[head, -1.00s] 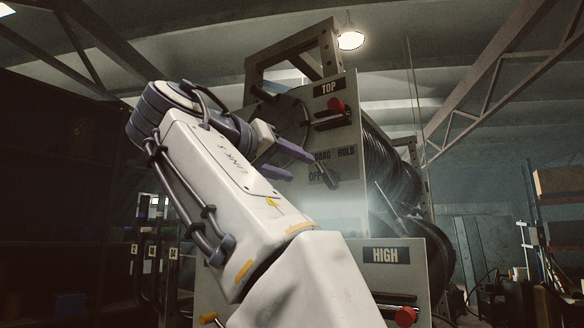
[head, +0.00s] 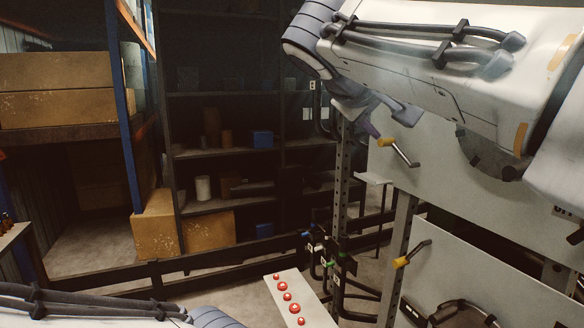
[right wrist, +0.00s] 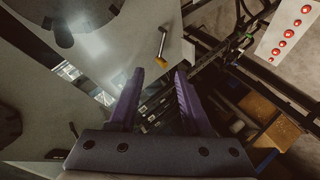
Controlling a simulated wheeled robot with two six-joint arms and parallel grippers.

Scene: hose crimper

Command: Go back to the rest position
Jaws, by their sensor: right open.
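My right arm crosses the upper right of the head view, in front of the grey machine panel (head: 400,165). My right gripper (head: 384,122) is partly hidden below its wrist, with a bit of purple finger showing near a yellow-knobbed lever (head: 388,143). In the right wrist view the gripper (right wrist: 156,80) has its two purple fingers apart with nothing between them. A lever with a yellow knob (right wrist: 160,62) is beyond the fingertips, apart from them. Part of my left arm shows at the bottom left of the head view; its gripper is out of the picture.
A second yellow-knobbed lever (head: 402,262) is on a lower panel. A pale strip with red buttons (head: 285,296) is at bottom centre. Dark shelves (head: 215,151) and cardboard boxes (head: 207,231) stand behind. Open floor lies at the left.

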